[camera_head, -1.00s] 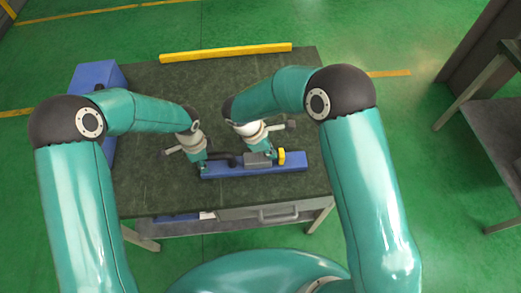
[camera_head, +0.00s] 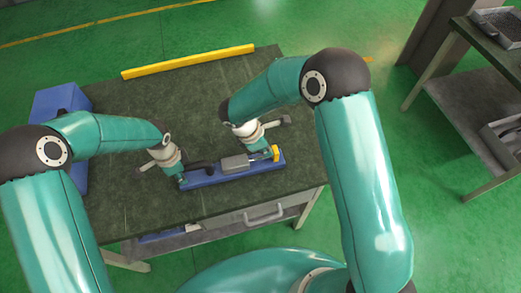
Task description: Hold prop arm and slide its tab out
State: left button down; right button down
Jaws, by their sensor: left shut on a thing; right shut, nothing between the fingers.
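A long blue base (camera_head: 215,180) lies near the table's front edge. On it are a dark curved piece, apparently the prop arm (camera_head: 201,168), a grey block (camera_head: 235,163) and a yellow tab (camera_head: 276,153) near the base's right end. A stretch of silvery metal shows between block and tab. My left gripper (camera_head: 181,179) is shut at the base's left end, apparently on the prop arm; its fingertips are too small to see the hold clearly. My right gripper (camera_head: 267,152) is shut and empty, just left of the yellow tab; whether it touches the tab cannot be told.
The dark table (camera_head: 130,200) is mostly clear behind the base. A yellow bar (camera_head: 188,61) lies along its far edge. A blue box (camera_head: 60,102) stands at the left, partly behind my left arm. Another table (camera_head: 490,60) is at the right.

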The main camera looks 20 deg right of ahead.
pick_arm(q)
jog(key=shift+a, duration=0.15)
pick_arm(e)
jog(key=shift+d, duration=0.2)
jog(key=shift+a, duration=0.45)
jog(key=a, duration=0.4)
jog(key=shift+w+r, duration=0.15)
jog(key=shift+r, duration=0.25)
jog(key=v, duration=0.9)
jog(key=shift+d, duration=0.1)
pick_arm(q)
jog(key=c, duration=1)
grip_release()
jog(key=shift+o, duration=0.2)
